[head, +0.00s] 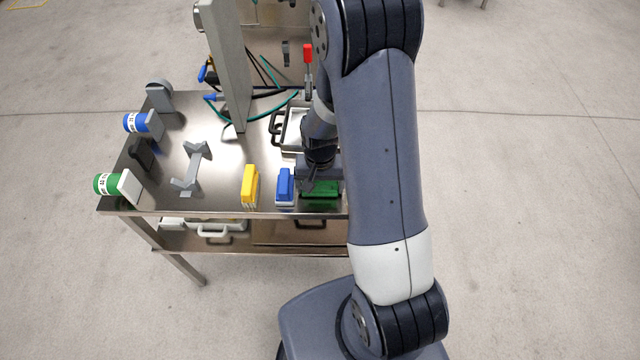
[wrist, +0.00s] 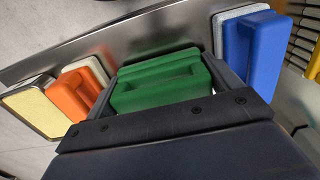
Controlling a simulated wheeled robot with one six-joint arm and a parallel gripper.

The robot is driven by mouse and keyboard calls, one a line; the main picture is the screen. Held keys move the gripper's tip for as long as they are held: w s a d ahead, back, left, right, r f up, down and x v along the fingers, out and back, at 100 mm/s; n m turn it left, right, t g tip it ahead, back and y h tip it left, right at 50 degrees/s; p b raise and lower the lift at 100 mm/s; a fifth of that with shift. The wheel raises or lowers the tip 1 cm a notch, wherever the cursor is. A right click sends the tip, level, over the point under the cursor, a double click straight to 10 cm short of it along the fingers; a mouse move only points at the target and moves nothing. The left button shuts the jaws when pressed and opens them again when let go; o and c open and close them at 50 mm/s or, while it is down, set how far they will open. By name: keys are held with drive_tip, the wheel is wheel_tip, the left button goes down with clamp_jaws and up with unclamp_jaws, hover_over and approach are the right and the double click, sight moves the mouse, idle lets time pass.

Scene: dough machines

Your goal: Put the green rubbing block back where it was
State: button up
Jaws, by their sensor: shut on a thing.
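The green rubbing block (head: 321,189) is at the front of the steel table, right of a blue block, partly hidden by my gripper and arm in the head view. In the wrist view the green block (wrist: 160,82) lies between the two fingers of my gripper (wrist: 162,85), which are shut on it. My gripper (head: 318,180) points down at it from above. I cannot tell whether the block's underside touches the table.
A blue block (head: 285,186) and a yellow brush (head: 250,185) stand to the left. In the wrist view an orange block (wrist: 76,95) and a yellow-faced pad (wrist: 38,108) lie on the other side. The steel table (head: 222,205) has its front edge close by.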

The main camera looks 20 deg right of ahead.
drive_tip(key=shift+f, duration=0.2)
drive_tip(key=shift+f, duration=0.15)
drive_tip(key=o, duration=0.8)
wheel_tip(320, 180, up, 12)
drive_tip(key=shift+r+b, duration=0.25)
drive_tip(key=shift+b, duration=0.2)
